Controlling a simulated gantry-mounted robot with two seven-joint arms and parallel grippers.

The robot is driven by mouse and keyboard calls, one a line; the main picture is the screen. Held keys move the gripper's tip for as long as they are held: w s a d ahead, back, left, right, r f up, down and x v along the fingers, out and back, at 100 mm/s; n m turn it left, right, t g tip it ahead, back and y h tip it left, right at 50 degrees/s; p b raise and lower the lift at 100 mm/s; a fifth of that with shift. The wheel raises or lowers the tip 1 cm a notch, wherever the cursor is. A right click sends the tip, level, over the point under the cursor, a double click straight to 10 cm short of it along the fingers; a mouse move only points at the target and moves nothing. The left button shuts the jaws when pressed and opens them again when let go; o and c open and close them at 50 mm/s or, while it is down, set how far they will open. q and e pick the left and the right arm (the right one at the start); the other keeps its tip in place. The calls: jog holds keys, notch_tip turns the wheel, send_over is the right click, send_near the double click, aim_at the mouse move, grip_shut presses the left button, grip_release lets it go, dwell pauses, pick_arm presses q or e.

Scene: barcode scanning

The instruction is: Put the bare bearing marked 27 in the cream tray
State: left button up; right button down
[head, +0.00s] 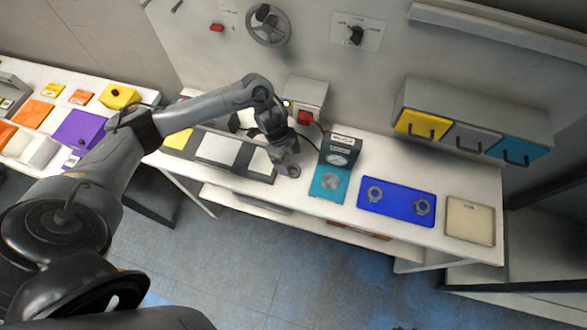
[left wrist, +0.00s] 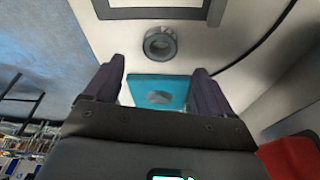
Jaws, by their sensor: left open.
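The cream tray (head: 470,221) lies flat and empty at the right end of the white bench. Two grey ring-shaped bearings lie apart on a blue mat: a left one (head: 375,194) and a right one (head: 423,207). Another grey bearing (left wrist: 160,43) lies on the white bench top in the left wrist view, beyond the fingertips. In the head view it seems to be the round thing (head: 293,171) just below my left gripper (head: 286,160). No number on any bearing is legible. My left gripper is open, pointing down over the bench. My right gripper is out of view.
A teal plate (head: 328,183) with a pale disc sits before an upright device (head: 341,150); the plate shows between my fingers (left wrist: 157,95). The blue mat (head: 398,204) lies between it and the cream tray. Dark-framed panels (head: 218,148) lie left; a red-fronted box (head: 305,98) stands behind.

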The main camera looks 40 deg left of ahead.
aim_at(293, 170)
pick_arm(q)
jog(key=shift+a+x, duration=0.15)
jog(key=shift+x, duration=1.35)
jog(key=shift+a+x, duration=0.1)
jog(key=shift+x, duration=1.4)
jog(key=shift+s, duration=0.1)
jog(key=c, duration=1.3)
jog(key=shift+c, duration=0.2)
